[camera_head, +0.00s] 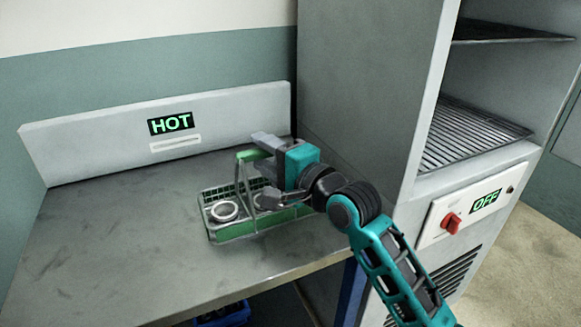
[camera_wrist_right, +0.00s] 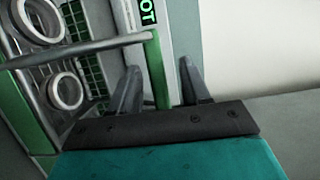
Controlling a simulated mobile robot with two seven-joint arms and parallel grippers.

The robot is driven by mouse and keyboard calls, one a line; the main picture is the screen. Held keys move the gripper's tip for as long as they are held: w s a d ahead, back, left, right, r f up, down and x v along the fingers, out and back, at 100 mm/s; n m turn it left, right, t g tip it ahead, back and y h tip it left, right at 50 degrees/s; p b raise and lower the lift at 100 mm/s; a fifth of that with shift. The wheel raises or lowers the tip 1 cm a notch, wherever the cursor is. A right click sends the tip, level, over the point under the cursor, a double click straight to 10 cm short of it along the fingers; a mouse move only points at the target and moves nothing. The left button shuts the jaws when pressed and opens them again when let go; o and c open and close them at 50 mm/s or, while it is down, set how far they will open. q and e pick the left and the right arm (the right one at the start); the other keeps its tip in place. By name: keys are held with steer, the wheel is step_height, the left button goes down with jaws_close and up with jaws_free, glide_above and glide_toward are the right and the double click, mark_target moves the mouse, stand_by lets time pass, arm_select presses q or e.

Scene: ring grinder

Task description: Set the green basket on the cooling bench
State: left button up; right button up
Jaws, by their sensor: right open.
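The green basket (camera_head: 236,231) stands upright on the grey metal bench (camera_head: 110,255), near the cabinet on the right. It is a wire basket with green sides and holds metal rings (camera_head: 224,211). Its raised handle has a green grip (camera_head: 250,155). My right gripper (camera_head: 264,153) is open at the handle. In the right wrist view, the green grip (camera_wrist_right: 157,75) shows between the two spread fingers (camera_wrist_right: 160,88), with gaps on both sides. My arm hides the right part of the basket. My left gripper is not in view.
A sign reading HOT (camera_head: 171,123) is on the bench's back panel. A grey cabinet (camera_head: 365,90) with wire shelves (camera_head: 465,135), a red knob (camera_head: 451,223) and an OFF display (camera_head: 486,202) stands at right. A blue crate (camera_head: 225,316) sits below. The bench's left is clear.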

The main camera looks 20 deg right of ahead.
steer(key=v, duration=1)
steer(key=shift+s, duration=0.4)
steer(key=shift+d, duration=0.1)
